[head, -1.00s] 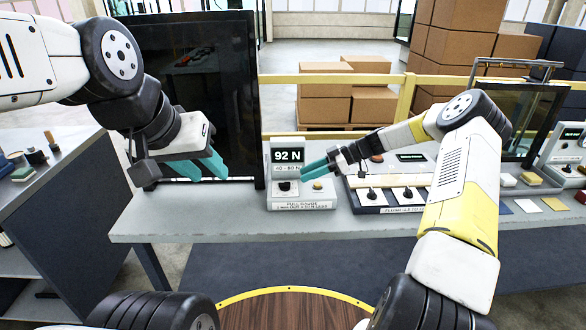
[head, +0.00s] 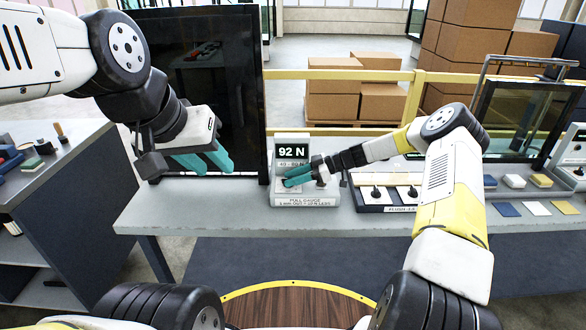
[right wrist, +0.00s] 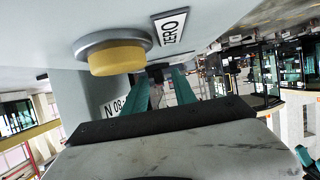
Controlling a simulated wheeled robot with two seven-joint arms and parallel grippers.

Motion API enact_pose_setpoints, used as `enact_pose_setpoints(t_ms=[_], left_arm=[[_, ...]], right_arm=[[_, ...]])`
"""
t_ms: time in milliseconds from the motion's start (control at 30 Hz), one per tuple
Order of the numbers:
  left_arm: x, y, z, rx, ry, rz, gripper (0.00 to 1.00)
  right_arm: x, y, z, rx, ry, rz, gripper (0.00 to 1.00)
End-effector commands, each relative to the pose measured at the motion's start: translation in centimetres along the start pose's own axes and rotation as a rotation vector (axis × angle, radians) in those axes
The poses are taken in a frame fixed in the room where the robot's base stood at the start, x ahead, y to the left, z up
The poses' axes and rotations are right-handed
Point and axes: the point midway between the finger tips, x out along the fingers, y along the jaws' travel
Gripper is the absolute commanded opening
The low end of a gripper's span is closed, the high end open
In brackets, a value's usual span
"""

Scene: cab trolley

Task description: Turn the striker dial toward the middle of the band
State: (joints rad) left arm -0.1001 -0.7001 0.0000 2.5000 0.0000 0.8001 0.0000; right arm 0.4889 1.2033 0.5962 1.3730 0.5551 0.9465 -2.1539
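The pull gauge (head: 305,199) stands on the bench and its display (head: 292,151) reads 92 N, with a 40-80 N label partly covered below. My right gripper (head: 286,179) is at the gauge's face, over the place of the black dial, which it hides in the head view. In the right wrist view its teal fingers (right wrist: 160,78) stand apart, with a dark shape, likely the dial, near the tips; contact cannot be told. A yellow button (right wrist: 117,57) marked ZERO is beside them. My left gripper (head: 202,165) is open and empty before the dark panel.
A board with several black knobs (head: 376,193) lies to the right of the gauge. Coloured blocks and cards (head: 508,209) lie farther right on the bench (head: 160,212). A tall dark panel (head: 235,90) stands left of the gauge. A yellow rail (head: 340,75) runs behind.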

Motion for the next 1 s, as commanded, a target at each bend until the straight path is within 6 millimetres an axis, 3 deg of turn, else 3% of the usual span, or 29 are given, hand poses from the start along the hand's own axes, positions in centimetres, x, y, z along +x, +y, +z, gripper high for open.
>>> enact_pose_setpoints(t_ms=[100, 267, 667, 1000], left_arm=[[0.0, 0.0, 0.0, 0.0, 0.0, 0.0, 0.36], [0.0, 0.0, 0.0, 0.0, 0.0, 0.0, 0.36], [0.0, 0.0, 0.0, 0.0, 0.0, 0.0, 0.36], [0.0, 0.0, 0.0, 0.0, 0.0, 0.0, 0.36]], right_arm=[[-0.02, -0.01, 0.01, 0.0, 0.0, 0.0, 0.29], [-0.03, -0.01, 0.01, 0.0, 0.0, 0.0, 0.0], [-0.13, -0.07, 0.06, 0.012, 0.0, 0.026, 0.0], [-0.17, -0.5, 0.05, 0.093, 0.004, 0.211, 0.0]])
